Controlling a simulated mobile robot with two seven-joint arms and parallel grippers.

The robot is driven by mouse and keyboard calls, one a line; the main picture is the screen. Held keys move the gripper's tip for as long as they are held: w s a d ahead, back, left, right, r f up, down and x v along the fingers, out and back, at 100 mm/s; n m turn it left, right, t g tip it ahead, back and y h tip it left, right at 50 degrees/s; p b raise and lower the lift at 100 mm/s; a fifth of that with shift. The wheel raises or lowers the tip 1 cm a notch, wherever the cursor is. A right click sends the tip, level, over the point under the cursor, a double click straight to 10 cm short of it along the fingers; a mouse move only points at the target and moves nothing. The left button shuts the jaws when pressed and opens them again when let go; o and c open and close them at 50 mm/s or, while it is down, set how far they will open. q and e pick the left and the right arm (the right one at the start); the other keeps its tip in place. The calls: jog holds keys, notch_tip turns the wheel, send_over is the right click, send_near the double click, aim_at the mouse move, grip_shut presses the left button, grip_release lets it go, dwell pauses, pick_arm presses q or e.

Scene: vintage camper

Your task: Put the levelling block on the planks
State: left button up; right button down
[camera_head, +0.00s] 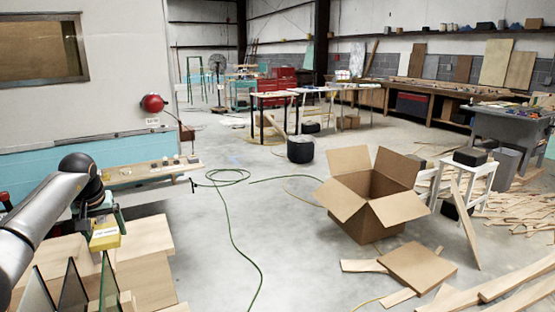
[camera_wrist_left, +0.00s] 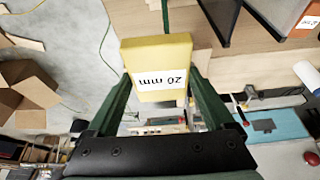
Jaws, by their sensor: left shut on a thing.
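The levelling block (camera_head: 105,238) is yellow with a white label. In the left wrist view the block (camera_wrist_left: 158,55) reads "20 mm". My left gripper (camera_head: 104,222) has green fingers and is shut on the block, one finger on each side. The planks (camera_head: 148,238) are pale wood, stacked at the lower left of the head view. They also show in the left wrist view (camera_wrist_left: 247,70), beyond the block. In the head view the block overlaps the planks' left part. I cannot tell the exact gap beneath it. My right gripper is not in view.
Thin dark upright panels (camera_head: 72,289) stand at the near side of the planks. A narrow shelf with small items (camera_head: 150,171) runs along the camper's side behind. An open cardboard box (camera_head: 372,205) stands on the floor to the right.

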pick_arm(q)
jog(key=s+d+f+m, duration=0.1)
jog(key=s+d+f, duration=0.1)
jog(key=s+d, duration=0.3)
jog(key=s+d+f+m+h, duration=0.1)
jog(key=s+d, duration=0.5)
jog(key=d, duration=0.2)
jog(key=s+d+f+m, duration=0.1)
jog(key=s+d+f, duration=0.1)
jog(key=s+d, duration=0.4)
jog(key=shift+s+d+f+m, duration=0.3)
jog(key=shift+d+m, duration=0.1)
jog(key=shift+d, duration=0.15)
jog(key=s+d+f+m+h, duration=0.1)
jog(key=s+d, duration=0.2)
jog(key=s, duration=0.8)
jog(key=shift+s+d+t, duration=0.25)
jog(key=shift+d+t, duration=0.05)
jog(key=shift+d, duration=0.1)
jog(key=shift+f, duration=0.1)
